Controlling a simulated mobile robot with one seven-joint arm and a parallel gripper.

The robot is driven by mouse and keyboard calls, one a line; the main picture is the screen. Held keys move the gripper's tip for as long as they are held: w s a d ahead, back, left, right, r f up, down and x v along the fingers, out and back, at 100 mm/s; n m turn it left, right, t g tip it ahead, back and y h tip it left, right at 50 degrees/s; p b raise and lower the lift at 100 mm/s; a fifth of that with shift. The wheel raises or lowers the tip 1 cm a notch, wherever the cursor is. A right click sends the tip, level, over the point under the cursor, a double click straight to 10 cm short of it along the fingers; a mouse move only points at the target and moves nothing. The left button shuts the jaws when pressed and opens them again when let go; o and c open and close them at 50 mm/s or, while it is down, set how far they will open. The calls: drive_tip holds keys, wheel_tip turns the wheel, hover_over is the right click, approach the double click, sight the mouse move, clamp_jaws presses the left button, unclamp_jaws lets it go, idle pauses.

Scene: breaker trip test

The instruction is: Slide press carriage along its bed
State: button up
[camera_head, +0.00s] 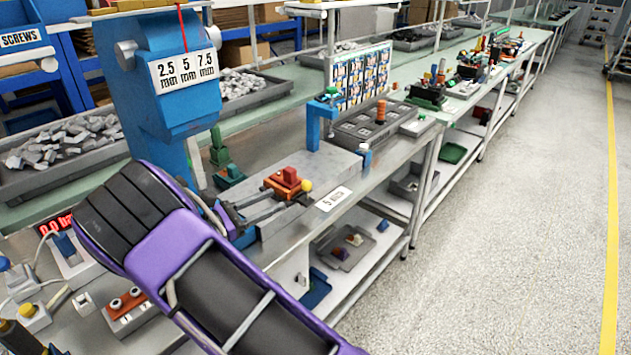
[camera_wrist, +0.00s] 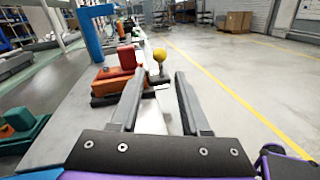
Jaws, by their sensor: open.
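The press carriage (camera_head: 279,187) is an orange block with a red block on top and a yellow ball knob (camera_head: 306,185) at its side. It sits on a grey bed slab (camera_head: 330,165). In the wrist view the carriage (camera_wrist: 112,82) is left of centre, and the yellow knob (camera_wrist: 159,55) shows just beyond the fingertips, between them in the picture. My gripper (camera_head: 286,198) is open and empty, close to the carriage. Its fingers (camera_wrist: 160,73) reach toward the knob; I cannot see any contact.
A blue post (camera_head: 313,125) stands at the far side of the bed. A big blue press head (camera_head: 165,75) marked 2.5, 5 and 7.5 mm rises at left. A grey compartment tray (camera_head: 370,127) stands farther along the bench. The floor aisle (camera_head: 500,200) at right is clear.

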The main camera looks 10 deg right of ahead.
sight(311, 184)
drive_tip(key=x, duration=1.4)
drive_tip(key=shift+d, duration=0.15)
clamp_jaws()
idle(0.8)
